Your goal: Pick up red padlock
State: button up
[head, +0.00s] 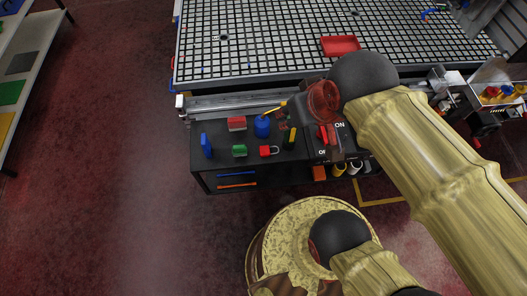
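The red padlock (265,151) lies on the dark top of a small bench in the head view, its shackle towards the right. My gripper (284,116), at the end of my yellow arm, is above the back right part of the bench, behind and a little right of the padlock in the picture. It is apart from the padlock. The fingers are small and dark reddish, and I cannot make out whether they are open or shut.
Near the padlock are a green item (239,150), a red block (236,124), a blue container (262,127), a blue upright item (206,145) and a yellow-black item (292,136). The grid table (205,72) with a red tray (341,46) stands behind. Floor at left is clear.

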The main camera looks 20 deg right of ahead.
aim_at(265, 150)
jog(key=z, duration=0.95)
jog(key=k+j+u, duration=0.35)
jog(key=u, duration=0.15)
jog(key=j, duration=0.1)
